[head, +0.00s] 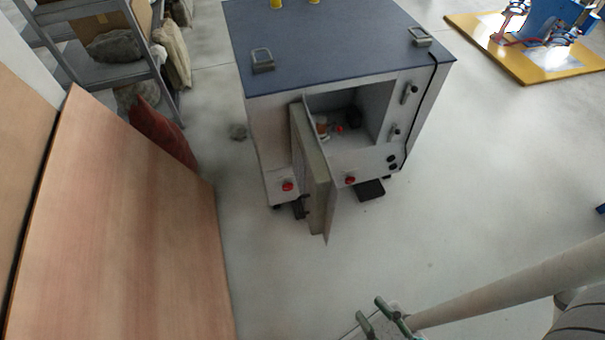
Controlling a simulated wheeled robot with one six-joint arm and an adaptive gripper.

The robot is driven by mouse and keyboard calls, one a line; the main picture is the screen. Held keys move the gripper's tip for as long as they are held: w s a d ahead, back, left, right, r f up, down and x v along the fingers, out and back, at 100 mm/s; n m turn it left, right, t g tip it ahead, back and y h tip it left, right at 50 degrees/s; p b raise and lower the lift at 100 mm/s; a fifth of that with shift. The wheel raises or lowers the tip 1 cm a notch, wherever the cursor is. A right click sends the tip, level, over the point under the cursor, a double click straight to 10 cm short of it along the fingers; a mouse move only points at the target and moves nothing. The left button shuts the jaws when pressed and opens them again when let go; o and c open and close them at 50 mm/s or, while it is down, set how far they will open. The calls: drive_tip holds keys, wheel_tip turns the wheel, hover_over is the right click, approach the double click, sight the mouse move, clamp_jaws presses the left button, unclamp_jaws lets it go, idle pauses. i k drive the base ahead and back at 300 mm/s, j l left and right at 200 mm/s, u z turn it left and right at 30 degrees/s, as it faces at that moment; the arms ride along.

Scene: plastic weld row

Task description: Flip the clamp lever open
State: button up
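I cannot make out a clamp lever for certain. At the top right, a blue fixture (557,18) with small red and pale clamp-like parts (512,12) stands on a yellow-edged board; it is cut by the picture's top edge and too small to read. A pale tube, apparently my arm link, crosses the lower right.
A blue-topped cabinet (320,45) stands at centre, its door (314,180) open toward me. Small handles (410,91) and red knobs (288,187) are on its front. A wooden panel (120,240) and a metal shelf (95,75) fill the left. Floor right of the cabinet is clear.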

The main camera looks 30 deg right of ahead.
sight(339, 129)
drive_tip(key=i+l, duration=0.85)
drive_tip(key=l, duration=0.15)
